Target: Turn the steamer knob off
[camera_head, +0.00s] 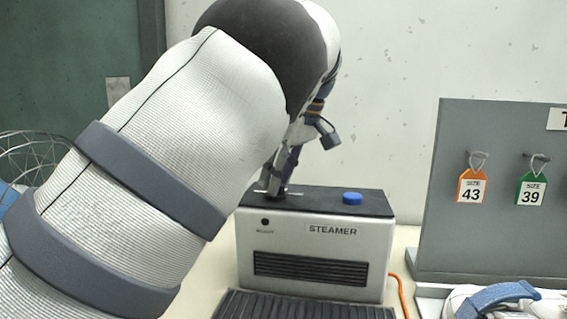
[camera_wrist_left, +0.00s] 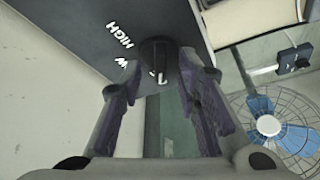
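The steamer (camera_head: 315,255) is a light grey box with a dark top, a front vent and the label STEAMER. My left gripper (camera_head: 275,188) reaches down over the left part of its top, and my arm hides some of the box. In the left wrist view a black knob (camera_wrist_left: 157,52) with a white mark sits between the fingertips of my left gripper (camera_wrist_left: 160,62). The fingers stand on both sides of the knob, and I cannot tell whether they press on it. The word HIGH and a partly hidden word are printed beside the knob. My right gripper is not in view.
A blue button (camera_head: 352,198) is on the steamer top, right of my gripper. A grey board (camera_head: 500,230) with hanging size tags stands at the right, with a shoe (camera_head: 500,303) below it. An orange cable (camera_head: 402,292) runs beside the steamer. A fan (camera_wrist_left: 265,122) shows in the left wrist view.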

